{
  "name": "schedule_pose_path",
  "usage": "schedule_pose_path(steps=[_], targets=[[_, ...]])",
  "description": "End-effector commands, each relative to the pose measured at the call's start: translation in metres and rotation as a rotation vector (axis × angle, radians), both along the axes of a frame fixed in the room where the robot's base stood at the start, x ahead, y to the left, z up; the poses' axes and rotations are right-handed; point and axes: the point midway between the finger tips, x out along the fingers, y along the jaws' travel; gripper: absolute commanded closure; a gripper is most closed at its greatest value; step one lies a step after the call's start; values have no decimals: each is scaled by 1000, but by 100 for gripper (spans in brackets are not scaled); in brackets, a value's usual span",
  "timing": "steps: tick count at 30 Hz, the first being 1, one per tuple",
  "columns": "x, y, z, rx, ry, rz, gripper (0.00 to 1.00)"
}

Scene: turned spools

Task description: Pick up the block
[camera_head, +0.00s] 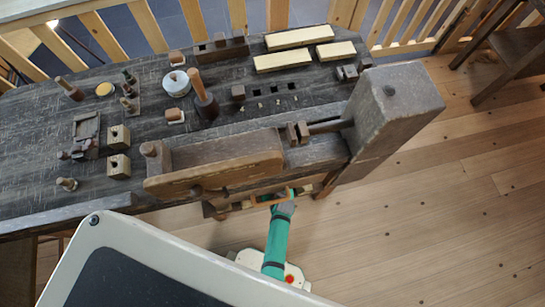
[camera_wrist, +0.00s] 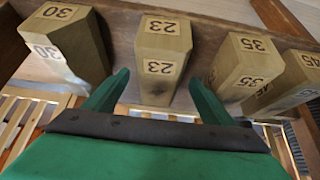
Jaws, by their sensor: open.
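Several wooden blocks marked with numbers stand in a row in the wrist view: block 30 (camera_wrist: 75,42), block 23 (camera_wrist: 163,50), block 35 (camera_wrist: 243,65) and block 45 (camera_wrist: 288,84). The pictures do not show which one is the block of the task. My green gripper (camera_wrist: 159,78) is open, with its fingertips apart on either side of the lower part of block 23. I cannot tell whether they touch it. In the head view my gripper (camera_head: 284,197) is at the near edge of the workbench, and the numbered blocks are not clearly visible there.
The dark workbench (camera_head: 40,135) carries a mallet (camera_head: 204,100), a white round container (camera_head: 176,83), pale wooden bars (camera_head: 300,38) and small wooden pieces. A large wooden vise (camera_head: 385,115) stands at its right end.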

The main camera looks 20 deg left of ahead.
Motion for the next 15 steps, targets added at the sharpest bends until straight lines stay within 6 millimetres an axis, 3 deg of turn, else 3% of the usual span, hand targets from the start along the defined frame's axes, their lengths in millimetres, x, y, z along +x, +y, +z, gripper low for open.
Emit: schedule_pose_path(steps=[9, 15], targets=[[18, 9, -31, 1, 1, -6, 23], [23, 12, -42, 0, 0, -7, 23]])
